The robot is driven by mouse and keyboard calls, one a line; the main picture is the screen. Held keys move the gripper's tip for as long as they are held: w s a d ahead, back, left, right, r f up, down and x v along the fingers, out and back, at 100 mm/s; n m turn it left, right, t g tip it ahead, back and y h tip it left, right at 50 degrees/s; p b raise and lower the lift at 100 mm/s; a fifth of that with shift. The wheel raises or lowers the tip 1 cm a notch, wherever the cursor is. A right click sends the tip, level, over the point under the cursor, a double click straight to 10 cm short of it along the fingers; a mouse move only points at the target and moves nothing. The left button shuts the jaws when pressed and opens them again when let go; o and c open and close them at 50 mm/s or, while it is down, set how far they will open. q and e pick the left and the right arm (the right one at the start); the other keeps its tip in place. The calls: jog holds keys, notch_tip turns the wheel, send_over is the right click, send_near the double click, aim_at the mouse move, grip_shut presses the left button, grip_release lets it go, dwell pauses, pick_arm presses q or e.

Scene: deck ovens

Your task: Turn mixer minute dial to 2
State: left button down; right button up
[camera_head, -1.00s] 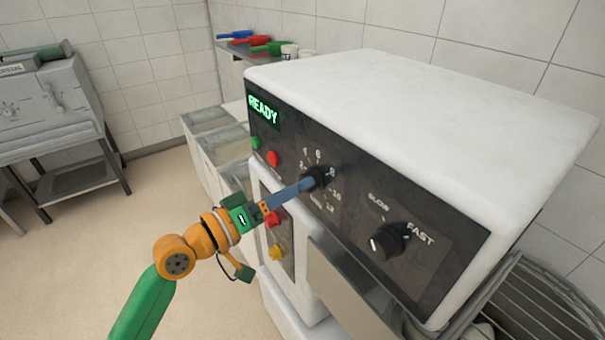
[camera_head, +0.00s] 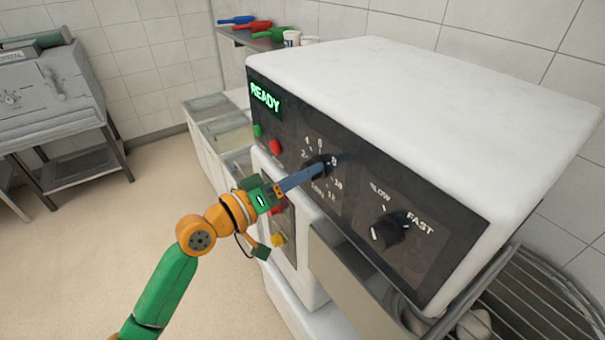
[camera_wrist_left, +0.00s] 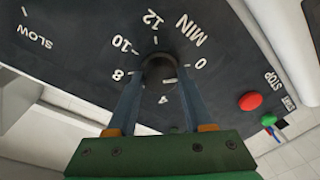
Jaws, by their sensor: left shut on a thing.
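The mixer's minute dial is a black knob (camera_head: 324,161) on the dark control panel (camera_head: 290,147), ringed by white numbers. It also shows in the left wrist view (camera_wrist_left: 159,70), with numbers from 0 to 12 and MIN around it. My left gripper (camera_head: 316,172) reaches it from the lower left. Its two blue fingers are shut on the knob, one on each side, as the left wrist view shows. A pale mark shows on the knob's lower right there; its exact reading is unclear. The right finger covers part of the scale. My right gripper is out of view.
The speed knob (camera_head: 388,232) with SLOW and FAST sits right of the dial. Red (camera_head: 275,147) and green (camera_head: 257,130) buttons lie to its left, under a READY display (camera_head: 265,97). A wire guard (camera_head: 545,290) is at lower right. Floor at left is clear.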

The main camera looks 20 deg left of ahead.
pick_arm(q)
jog(key=m+h+b, duration=0.1)
jog(key=m+b, duration=0.5)
jog(key=m, duration=0.2)
jog(key=shift+m, duration=0.4)
jog(key=shift+r+t+b, duration=0.1)
jog(key=shift+t+b, duration=0.2)
jog(key=shift+c, duration=2.2)
grip_release()
jog(key=shift+o, duration=0.7)
jog(key=shift+w+d, duration=0.1)
jog(key=shift+w, duration=0.05)
